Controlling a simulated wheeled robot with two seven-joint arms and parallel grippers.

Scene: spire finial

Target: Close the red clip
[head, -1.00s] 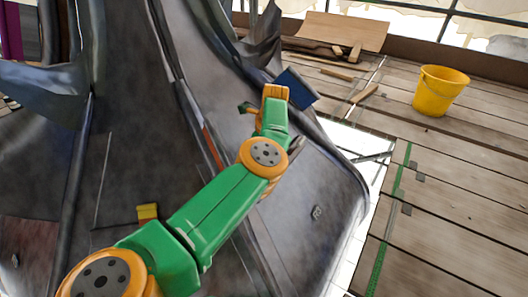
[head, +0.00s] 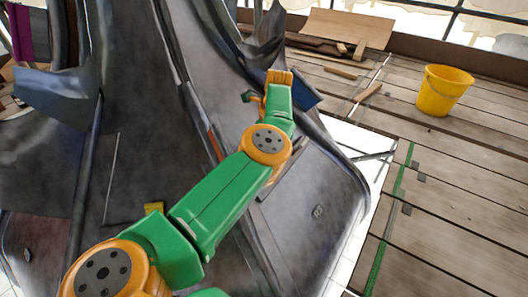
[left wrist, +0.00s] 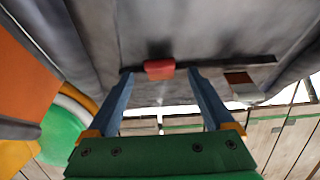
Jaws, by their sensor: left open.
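The red clip (left wrist: 160,69) is a small red block on a dark slot in the grey sheet. It shows in the left wrist view, upper middle. My left gripper (left wrist: 158,74) is open, its two blue fingers pointing at the sheet with the clip between the tips, a gap on each side. I cannot tell whether the fingertips touch the sheet. In the head view my green and orange left arm reaches up over the grey metal; its fingers and the red clip cannot be made out there. My right gripper is in neither view.
A blue panel (head: 306,97) lies beside my wrist. A yellow bucket (head: 443,90) and loose wood stand on the plank deck at right. In the wrist view a brownish patch (left wrist: 239,79) lies right of the clip.

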